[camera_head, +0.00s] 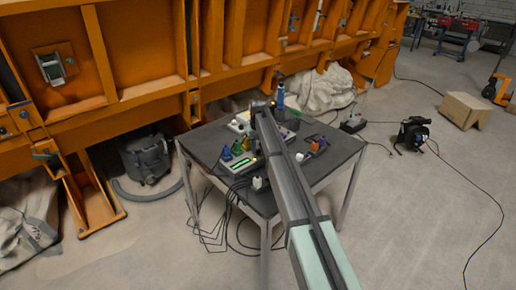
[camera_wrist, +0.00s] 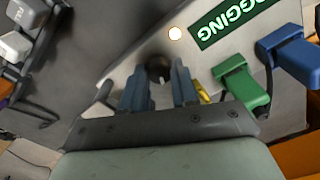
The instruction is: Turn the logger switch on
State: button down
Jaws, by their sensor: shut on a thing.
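The logger (camera_wrist: 128,68) is a pale grey box in the wrist view. Its green display (camera_wrist: 232,18) shows upside-down letters ending in "GGING", cut off by the frame edge. In the head view the logger's lit green display (camera_head: 237,168) shows on the table, left of my arm. My fingers are hidden there behind my arm.
Green (camera_wrist: 242,88) and blue (camera_wrist: 290,52) plugs stand close right of my gripper, with a yellow piece partly hidden. White plugs (camera_wrist: 18,45) are at left. The dark table (camera_head: 205,143) is crowded, with cables hanging off. Orange framework (camera_head: 140,45) stands behind.

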aim_at(258, 150)
jog(key=shift+m, duration=0.8)
jog(key=c, duration=0.8)
grip_release()
jog(key=shift+c, duration=0.2)
notch_tip(258, 150, up, 14)
jog(key=shift+f, duration=0.15)
